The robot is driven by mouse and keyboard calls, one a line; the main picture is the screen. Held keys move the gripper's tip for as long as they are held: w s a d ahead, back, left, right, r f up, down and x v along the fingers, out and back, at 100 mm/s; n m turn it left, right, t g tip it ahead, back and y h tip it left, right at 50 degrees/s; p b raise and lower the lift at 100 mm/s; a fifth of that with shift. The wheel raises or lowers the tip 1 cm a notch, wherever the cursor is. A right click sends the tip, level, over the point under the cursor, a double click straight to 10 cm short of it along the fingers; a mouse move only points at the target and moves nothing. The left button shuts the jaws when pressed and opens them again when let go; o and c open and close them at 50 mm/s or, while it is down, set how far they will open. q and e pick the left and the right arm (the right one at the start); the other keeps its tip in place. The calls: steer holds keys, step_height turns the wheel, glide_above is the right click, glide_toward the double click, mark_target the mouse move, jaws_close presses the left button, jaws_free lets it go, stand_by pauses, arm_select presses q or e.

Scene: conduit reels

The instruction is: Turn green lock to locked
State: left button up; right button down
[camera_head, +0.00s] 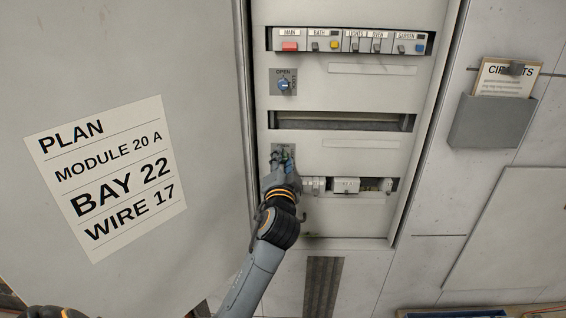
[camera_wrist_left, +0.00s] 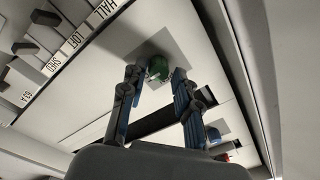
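The green lock is a round green knob (camera_wrist_left: 158,68) on a grey square plate, seen in the left wrist view. In the head view its plate (camera_head: 278,148) is mostly hidden behind my left gripper (camera_head: 283,163). In the left wrist view my left gripper (camera_wrist_left: 156,80) has its two fingers apart, one on each side of the green knob. Small gaps seem to show between knob and fingertips; contact is not clear. The lock's marked position cannot be read. My right gripper is not in view.
A blue lock (camera_head: 284,86) sits higher on the panel, below a row of breakers (camera_head: 350,42). An empty slot (camera_head: 340,121) lies between the locks. Modules (camera_head: 346,186) sit right of my gripper. The cabinet door (camera_head: 200,60) with a plan sheet (camera_head: 107,178) stands at left.

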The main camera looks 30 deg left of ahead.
arm_select(q)
steer(key=shift+o, duration=0.4)
steer(key=shift+f, duration=0.15)
steer(key=shift+s+d, duration=0.15)
steer(key=shift+s, duration=0.1)
steer(key=v, duration=1.1)
steer(key=shift+s+d, duration=0.1)
